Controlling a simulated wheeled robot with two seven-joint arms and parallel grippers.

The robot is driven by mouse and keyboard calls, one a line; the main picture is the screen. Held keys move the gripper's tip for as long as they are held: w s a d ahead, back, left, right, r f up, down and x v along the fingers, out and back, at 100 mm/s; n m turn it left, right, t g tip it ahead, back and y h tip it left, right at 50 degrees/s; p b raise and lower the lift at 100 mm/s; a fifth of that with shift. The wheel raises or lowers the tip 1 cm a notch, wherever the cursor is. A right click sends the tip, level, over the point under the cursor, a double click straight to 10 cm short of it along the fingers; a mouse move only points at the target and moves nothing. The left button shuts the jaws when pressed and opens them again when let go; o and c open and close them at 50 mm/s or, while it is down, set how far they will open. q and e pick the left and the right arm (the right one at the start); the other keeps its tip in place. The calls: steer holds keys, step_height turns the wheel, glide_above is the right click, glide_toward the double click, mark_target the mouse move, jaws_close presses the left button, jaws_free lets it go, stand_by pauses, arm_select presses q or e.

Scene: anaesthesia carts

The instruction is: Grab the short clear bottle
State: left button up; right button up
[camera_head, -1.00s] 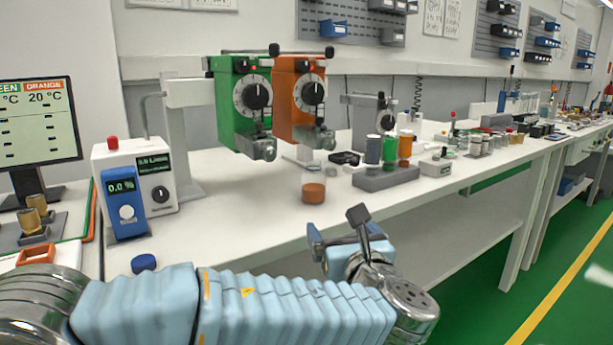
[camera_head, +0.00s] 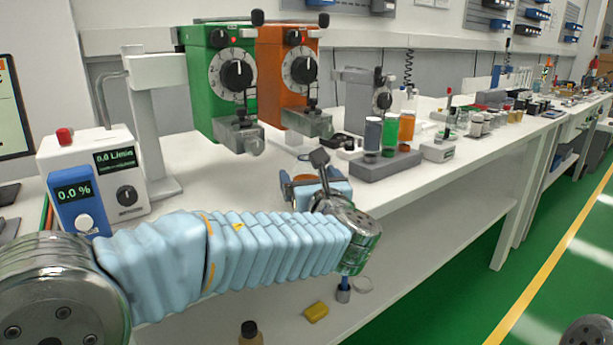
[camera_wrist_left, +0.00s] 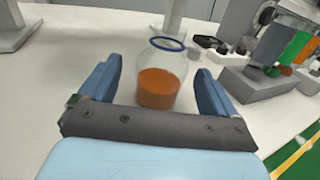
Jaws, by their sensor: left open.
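The short clear bottle (camera_wrist_left: 162,78), with orange contents and a blue rim, stands upright on the white bench in the left wrist view. In the head view it is mostly hidden behind my left gripper, with only a bit of orange (camera_head: 305,177) showing. My left gripper (camera_head: 312,183) is low over the bench's front edge. In the left wrist view its blue fingers (camera_wrist_left: 159,72) are open, one on each side of the bottle, with gaps visible. My right gripper is not in view.
Green (camera_head: 232,80) and orange (camera_head: 287,75) vaporizers hang behind the bottle. A grey rack (camera_head: 386,165) with coloured vials stands to its right. A white flow meter box (camera_head: 125,180) is at left. A lower shelf holds a yellow item (camera_head: 316,312).

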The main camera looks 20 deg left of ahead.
mark_target(304, 165)
arm_select(q)
steer(key=x, duration=0.5)
steer(key=shift+d+r+p, duration=0.15)
steer(key=shift+r+p, duration=0.05)
steer(key=shift+p, duration=0.2)
steer(key=c, duration=1.2)
steer(key=shift+r, duration=0.15)
